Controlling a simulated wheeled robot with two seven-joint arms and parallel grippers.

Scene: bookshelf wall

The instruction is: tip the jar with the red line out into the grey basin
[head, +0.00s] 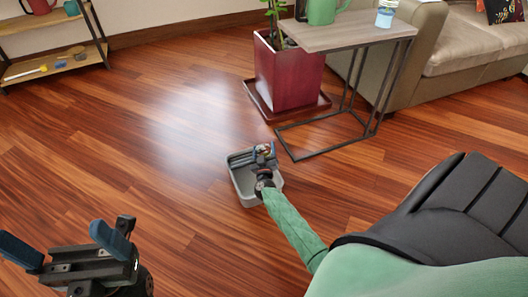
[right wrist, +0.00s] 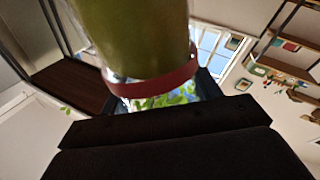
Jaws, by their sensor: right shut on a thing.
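The jar (right wrist: 140,35) fills the top middle of the right wrist view, with a green-brown body and a red line (right wrist: 155,84) around it near its lower end in the picture. My right gripper (head: 265,152) is shut on it; dark fingers show on both sides of the jar in the wrist view. In the head view this gripper is over the far right part of the grey basin (head: 246,199), and the jar is mostly hidden there. Whether anything is leaving the jar cannot be told. My left gripper (head: 66,246) is open and empty at the lower left.
The basin stands on the wooden floor. Behind it are a red planter (head: 285,75) on a tray and a side table (head: 345,32) with a green mug (head: 321,11) and a cup (head: 386,14). A sofa (head: 460,45) is at right, a low shelf (head: 50,52) at left. Floor at left is clear.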

